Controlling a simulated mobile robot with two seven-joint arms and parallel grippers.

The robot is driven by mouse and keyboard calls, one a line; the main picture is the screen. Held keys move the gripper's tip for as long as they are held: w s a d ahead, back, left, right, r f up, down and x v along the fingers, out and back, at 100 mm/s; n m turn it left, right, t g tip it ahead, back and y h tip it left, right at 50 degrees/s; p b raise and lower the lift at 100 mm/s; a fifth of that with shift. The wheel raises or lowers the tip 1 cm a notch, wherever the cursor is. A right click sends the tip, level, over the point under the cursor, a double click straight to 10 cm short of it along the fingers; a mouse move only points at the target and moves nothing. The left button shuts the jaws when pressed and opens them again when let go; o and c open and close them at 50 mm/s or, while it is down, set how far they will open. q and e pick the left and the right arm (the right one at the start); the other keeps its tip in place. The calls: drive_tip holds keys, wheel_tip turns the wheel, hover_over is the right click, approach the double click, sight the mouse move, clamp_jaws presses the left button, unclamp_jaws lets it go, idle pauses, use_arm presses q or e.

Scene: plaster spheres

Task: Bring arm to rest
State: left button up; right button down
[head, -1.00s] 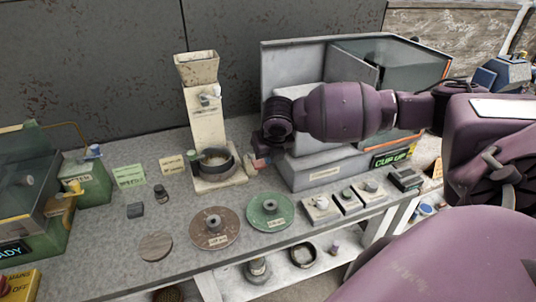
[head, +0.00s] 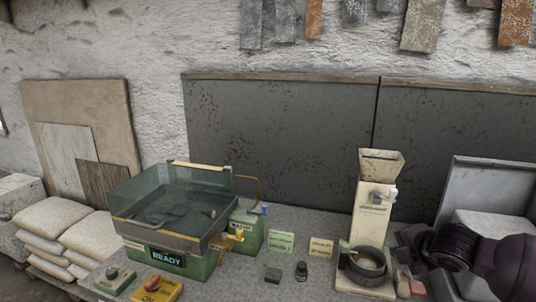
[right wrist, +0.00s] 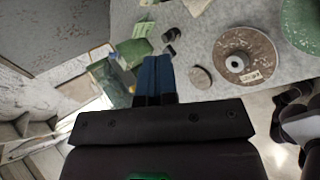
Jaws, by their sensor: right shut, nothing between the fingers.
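My right arm's purple and black links show at the right edge of the head view, in front of the grey open-fronted cabinet (head: 490,185). The right gripper's fingers are not clear there. In the right wrist view my right gripper (right wrist: 153,75) has its two blue fingers together, shut and empty, above the grey bench (right wrist: 190,45). A brown disc (right wrist: 262,45) and a small round wooden disc (right wrist: 200,77) lie to the right of the fingers. My left gripper is in neither view.
A hopper stand (head: 370,205) with a dark bowl stands left of my arm. A green machine (head: 170,260) with a clear cover and a "READY" sign sits on the bench's left. Stacked sacks (head: 50,220) lie beyond.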

drive_tip(key=s+a+f+m+t+y, duration=0.45)
drive_tip(key=a+f+m, duration=0.25)
drive_tip(key=a+m, duration=0.3)
drive_tip(key=s+d+f+m+h, duration=0.2)
drive_tip(key=s+f+m, duration=0.2)
drive_tip(key=s+f, duration=0.3)
drive_tip(key=s+d+f+m+g+h+b, duration=0.1)
drive_tip(key=s+d+f+m+h, duration=0.1)
drive_tip(key=s+f, duration=0.5)
drive_tip(key=s+d+f+m+g+h+b, duration=0.1)
drive_tip(key=s+d+f+m+h, duration=0.1)
drive_tip(key=s+f+m, duration=0.3)
drive_tip(key=s+f, duration=0.2)
drive_tip(key=s, duration=0.2)
drive_tip(key=shift+s+m, duration=0.3)
drive_tip(key=shift+d+h, duration=0.1)
drive_tip(key=shift+h, duration=0.15)
